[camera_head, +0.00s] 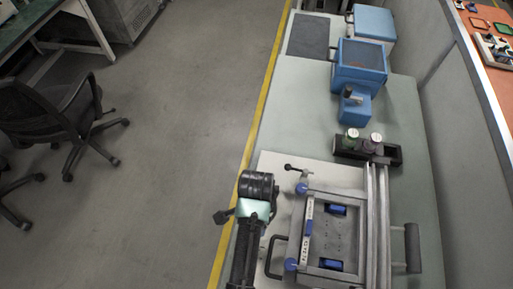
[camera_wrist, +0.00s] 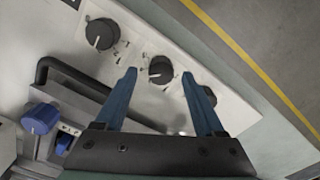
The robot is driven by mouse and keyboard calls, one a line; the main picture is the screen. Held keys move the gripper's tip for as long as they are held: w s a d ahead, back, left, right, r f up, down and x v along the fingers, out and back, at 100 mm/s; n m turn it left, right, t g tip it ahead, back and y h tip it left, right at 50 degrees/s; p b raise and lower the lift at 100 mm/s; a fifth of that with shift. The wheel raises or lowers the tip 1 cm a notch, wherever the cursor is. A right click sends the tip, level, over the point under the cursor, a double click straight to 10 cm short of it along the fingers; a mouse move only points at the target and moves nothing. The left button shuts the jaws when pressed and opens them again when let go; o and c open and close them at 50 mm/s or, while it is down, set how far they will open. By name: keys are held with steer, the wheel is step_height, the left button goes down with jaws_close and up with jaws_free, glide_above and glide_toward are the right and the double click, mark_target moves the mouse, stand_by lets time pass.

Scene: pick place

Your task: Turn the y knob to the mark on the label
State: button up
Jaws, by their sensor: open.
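In the wrist view, a white panel carries several round black knobs. One knob (camera_wrist: 161,70) lies between the two fingertips of my open gripper (camera_wrist: 159,75), with printed label marks around it. I cannot tell whether the fingers touch it. A second black knob (camera_wrist: 102,33) with a white pointer line and label marks is at upper left. A third dark knob (camera_wrist: 208,97) is partly hidden behind the right finger. I cannot read which one is marked y. In the head view my arm covers the panel's knobs.
A black bar handle (camera_wrist: 75,75) and a blue knob (camera_wrist: 40,118) lie left of my gripper. In the head view, a grey metal fixture (camera_head: 335,235) stands right of my arm. A blue machine (camera_head: 358,68) is farther back. Open floor (camera_head: 180,120) lies left of the bench.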

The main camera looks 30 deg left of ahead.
steer(key=shift+w+f, duration=0.1)
steer(key=shift+f, duration=0.8)
jaws_close()
